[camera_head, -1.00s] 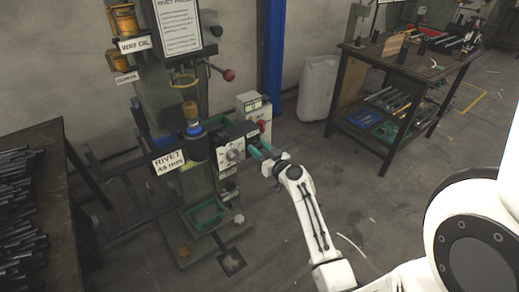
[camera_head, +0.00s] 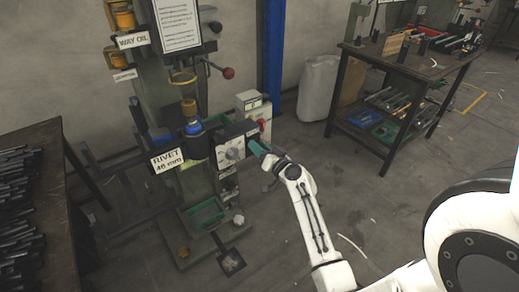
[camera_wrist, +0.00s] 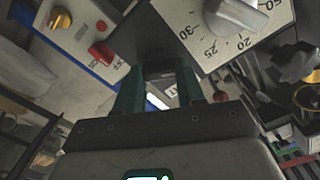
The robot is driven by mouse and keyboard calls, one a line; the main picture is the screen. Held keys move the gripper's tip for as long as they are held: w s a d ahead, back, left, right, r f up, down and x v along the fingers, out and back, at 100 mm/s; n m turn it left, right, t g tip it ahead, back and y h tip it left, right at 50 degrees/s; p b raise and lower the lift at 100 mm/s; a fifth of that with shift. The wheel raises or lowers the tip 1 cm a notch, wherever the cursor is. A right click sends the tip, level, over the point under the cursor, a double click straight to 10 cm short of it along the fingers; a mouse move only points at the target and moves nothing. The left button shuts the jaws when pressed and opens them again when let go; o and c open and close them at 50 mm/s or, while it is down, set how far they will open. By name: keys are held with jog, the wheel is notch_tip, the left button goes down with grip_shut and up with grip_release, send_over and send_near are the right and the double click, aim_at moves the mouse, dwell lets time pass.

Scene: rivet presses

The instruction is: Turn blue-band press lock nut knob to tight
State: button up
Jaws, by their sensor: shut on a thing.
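The press (camera_head: 142,62) stands left of centre in the head view, with a blue band (camera_head: 193,128) around its ram. A grey box with a white dial face (camera_head: 230,150) sits on its right side. In the wrist view the dial face (camera_wrist: 200,32) shows its numbers and a pale pointer knob (camera_wrist: 236,14). My gripper (camera_head: 257,148) is at the right side of this box. In the wrist view its green fingers (camera_wrist: 160,88) are shut on a dark knob (camera_wrist: 162,70) between their tips. The fingers cover much of this knob, and its turn position cannot be told.
A control box (camera_head: 251,108) with a red knob stands just behind my gripper. A table with dark rods (camera_head: 30,200) is at the left, a workbench (camera_head: 400,62) at the right. Floor between is mostly clear.

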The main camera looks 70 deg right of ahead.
jog(key=m, duration=0.5)
jog(key=m+p, duration=0.1)
jog(key=m, duration=0.5)
jog(key=shift+s+d+f+m, duration=0.1)
jog(key=shift+f+m, duration=0.1)
jog(key=shift+m, duration=0.4)
jog(key=o, duration=1)
jog(key=shift+o, duration=0.2)
jog(key=v, duration=1)
jog(key=shift+s+b, duration=0.35)
jog(key=shift+b, duration=0.1)
